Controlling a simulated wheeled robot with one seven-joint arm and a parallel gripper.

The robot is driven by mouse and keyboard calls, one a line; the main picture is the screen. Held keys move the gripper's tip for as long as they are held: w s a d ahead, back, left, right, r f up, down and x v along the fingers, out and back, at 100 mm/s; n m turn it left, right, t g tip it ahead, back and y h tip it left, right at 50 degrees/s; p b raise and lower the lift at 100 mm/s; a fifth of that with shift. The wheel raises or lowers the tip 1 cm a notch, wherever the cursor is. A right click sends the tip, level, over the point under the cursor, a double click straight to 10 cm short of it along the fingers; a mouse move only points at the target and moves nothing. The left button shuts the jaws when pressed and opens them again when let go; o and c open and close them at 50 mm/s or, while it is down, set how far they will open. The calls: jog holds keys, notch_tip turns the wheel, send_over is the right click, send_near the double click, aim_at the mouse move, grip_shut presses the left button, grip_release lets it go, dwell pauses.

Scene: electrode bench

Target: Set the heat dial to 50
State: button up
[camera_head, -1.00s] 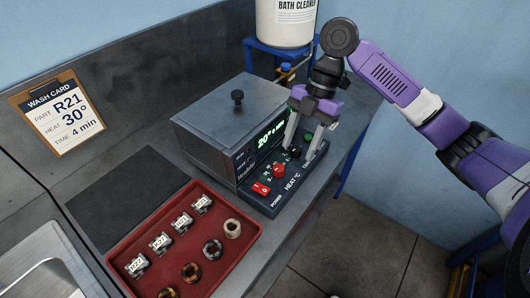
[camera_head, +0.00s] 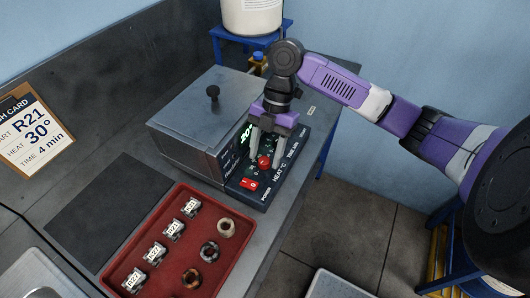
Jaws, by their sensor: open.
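The red heat dial (camera_head: 264,162) sits on the dark front panel of the grey bath unit (camera_head: 200,115), above the "HEAT °C" label. My gripper (camera_head: 265,160) points down over the panel, with its two pale fingers apart on either side of the red dial. I cannot tell whether the fingers touch it. The green display (camera_head: 246,133) is partly hidden by my gripper, and only its first digits show. The red power switch (camera_head: 249,183) is to the lower left of the dial. The dial's scale marks are too small to read.
A red tray (camera_head: 150,218) of labelled parts and rings stands in front of the unit. A bath cleaner container (camera_head: 252,15) stands on a blue stand (camera_head: 216,38) behind. A dark mat (camera_head: 100,215) lies left of the tray.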

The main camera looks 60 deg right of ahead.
jog(key=shift+a+f, duration=0.1)
jog(key=shift+f, duration=0.2)
grip_shut()
